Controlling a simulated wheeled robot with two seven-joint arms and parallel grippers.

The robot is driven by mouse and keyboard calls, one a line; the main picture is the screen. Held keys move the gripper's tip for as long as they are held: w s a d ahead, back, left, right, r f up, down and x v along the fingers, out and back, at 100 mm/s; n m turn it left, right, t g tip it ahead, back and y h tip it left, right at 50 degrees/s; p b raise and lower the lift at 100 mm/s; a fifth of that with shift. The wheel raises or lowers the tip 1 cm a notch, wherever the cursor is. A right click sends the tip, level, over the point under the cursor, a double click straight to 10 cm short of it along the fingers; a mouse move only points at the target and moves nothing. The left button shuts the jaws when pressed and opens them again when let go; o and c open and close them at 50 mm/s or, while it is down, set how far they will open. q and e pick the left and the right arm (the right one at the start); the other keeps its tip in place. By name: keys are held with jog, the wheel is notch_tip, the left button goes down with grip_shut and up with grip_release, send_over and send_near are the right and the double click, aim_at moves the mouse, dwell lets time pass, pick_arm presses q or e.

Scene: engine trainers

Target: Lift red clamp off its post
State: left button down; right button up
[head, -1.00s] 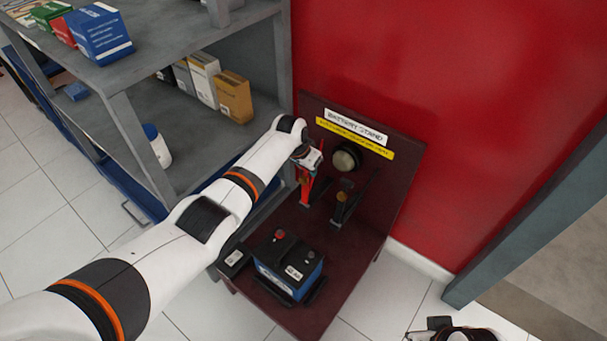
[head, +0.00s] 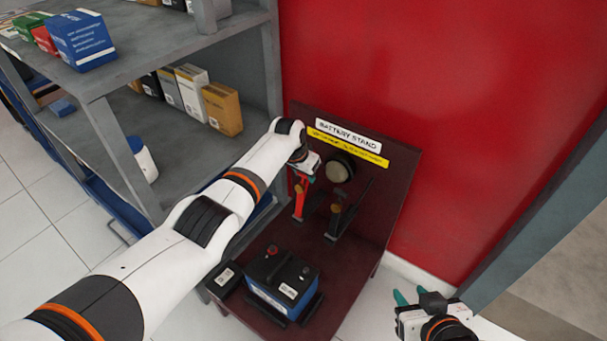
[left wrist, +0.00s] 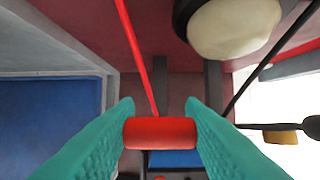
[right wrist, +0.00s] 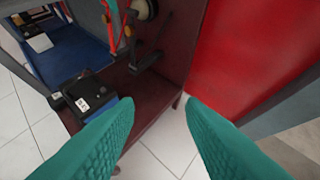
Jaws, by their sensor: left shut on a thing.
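The red clamp (left wrist: 160,133) sits between the teal fingers of my left gripper (left wrist: 160,130) in the left wrist view, with both fingertips against its sides. A red cable runs up from behind it. In the head view my left gripper (head: 304,174) is at the stand's upper left, over a red upright part (head: 299,201); its fingers are mostly hidden there. I cannot tell whether the clamp still touches its post. My right gripper (right wrist: 160,112) is open and empty; in the head view it shows at the lower right (head: 402,298), apart from the stand.
The dark battery stand (head: 364,250) holds a blue-black battery (head: 283,277), a second dark post (head: 340,216) and a round lamp (head: 341,167). A grey shelf (head: 180,165) with boxes stands close on the left. A red wall (head: 450,110) is behind.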

pick_arm(q)
jog(key=shift+w+r, duration=0.15)
jog(key=shift+w, duration=0.05)
jog(key=c, duration=1.2)
grip_release()
jog(key=shift+o, duration=1.3)
jog(key=shift+s, duration=0.1)
